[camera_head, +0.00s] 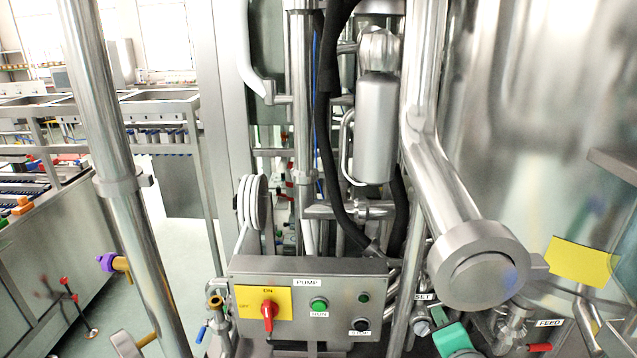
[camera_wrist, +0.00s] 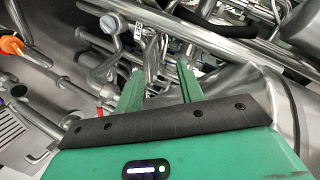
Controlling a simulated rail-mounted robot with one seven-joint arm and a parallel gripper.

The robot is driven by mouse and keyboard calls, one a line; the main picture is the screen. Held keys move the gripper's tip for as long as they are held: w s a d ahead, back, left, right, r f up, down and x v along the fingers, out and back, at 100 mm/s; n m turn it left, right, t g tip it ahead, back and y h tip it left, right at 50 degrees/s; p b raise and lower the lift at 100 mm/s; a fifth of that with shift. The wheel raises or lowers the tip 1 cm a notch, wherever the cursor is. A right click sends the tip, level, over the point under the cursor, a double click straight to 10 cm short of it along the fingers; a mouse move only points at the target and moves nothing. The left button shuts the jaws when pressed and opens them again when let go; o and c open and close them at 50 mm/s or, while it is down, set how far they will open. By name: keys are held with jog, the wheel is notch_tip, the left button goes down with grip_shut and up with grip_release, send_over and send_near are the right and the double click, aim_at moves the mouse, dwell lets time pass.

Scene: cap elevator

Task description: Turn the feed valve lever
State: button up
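The red lever (camera_head: 539,347) of the feed valve is at the bottom right of the head view, just under the white FEED label (camera_head: 549,323). It sits beside steel pipe fittings. My gripper (camera_head: 453,340) shows as a green piece at the bottom edge, left of the lever and apart from it. In the wrist view, the two green fingers of my gripper (camera_wrist: 159,80) stand apart with nothing held between them. A steel pipe fitting lies beyond the fingertips.
A pump control box (camera_head: 308,300) with a red rotary switch (camera_head: 269,312) stands left of my gripper. A thick steel pipe with a round end (camera_head: 482,268) hangs above it. A large steel tank (camera_head: 540,130) fills the right. Pipes crowd the space around the fingers.

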jog(key=s+a+r+n+t, duration=0.35)
jog(key=a+r, duration=0.35)
jog(key=r, duration=0.3)
jog(key=s+a+r+n+t, duration=0.2)
jog(key=a+r+n, duration=0.35)
jog(key=r, duration=0.35)
jog(key=s+a+r+n+t+y, duration=0.1)
jog(key=s+a+r+n+t, duration=0.15)
jog(key=s+a+r, duration=0.4)
jog(key=s+a+r+n+t+y, duration=0.1)
jog(key=s+a+r+n+t, duration=0.15)
jog(key=s+r, duration=0.6)
notch_tip(320, 180, up, 7)
jog(key=a+p, duration=0.1)
jog(key=p, duration=0.6)
jog(key=shift+m+t, duration=0.4)
jog(key=shift+t, duration=0.05)
